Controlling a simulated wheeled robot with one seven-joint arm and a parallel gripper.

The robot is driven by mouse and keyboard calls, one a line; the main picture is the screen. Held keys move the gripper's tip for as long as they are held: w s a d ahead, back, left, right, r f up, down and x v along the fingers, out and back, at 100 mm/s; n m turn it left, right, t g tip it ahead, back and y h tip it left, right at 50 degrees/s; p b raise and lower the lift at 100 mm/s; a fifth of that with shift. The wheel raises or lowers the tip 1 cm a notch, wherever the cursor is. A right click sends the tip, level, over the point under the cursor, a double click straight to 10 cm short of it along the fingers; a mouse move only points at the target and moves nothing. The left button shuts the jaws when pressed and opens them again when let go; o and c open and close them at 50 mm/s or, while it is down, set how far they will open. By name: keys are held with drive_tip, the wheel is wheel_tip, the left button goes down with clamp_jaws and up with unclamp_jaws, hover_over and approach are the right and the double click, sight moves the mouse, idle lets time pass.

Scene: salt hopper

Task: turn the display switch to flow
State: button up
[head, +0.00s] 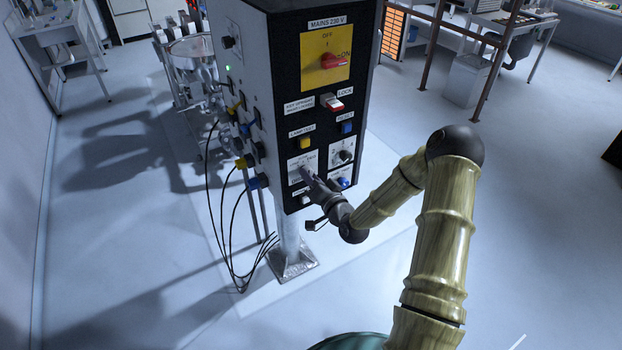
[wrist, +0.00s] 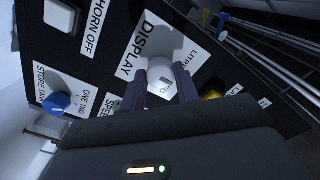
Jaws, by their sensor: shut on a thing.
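The display switch is a pale round knob (wrist: 160,72) on a white plate lettered DISPLAY in the wrist view. My gripper (wrist: 161,88) has a finger on each side of the knob and is shut on it. Which way the knob points is unclear, and the lettering below it is partly covered. In the head view my gripper (head: 306,177) reaches the lower left of the black panel front (head: 292,117). The fingers cover part of the white display plate (head: 296,163) there.
Black cables (head: 238,225) hang from the cabinet's left side.

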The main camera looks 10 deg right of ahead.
drive_tip(key=o, duration=1)
drive_tip(key=p+v, duration=0.2)
drive_tip(key=v, duration=1.5)
drive_tip(key=shift+s+d, duration=0.1)
drive_tip(key=shift+s, duration=0.1)
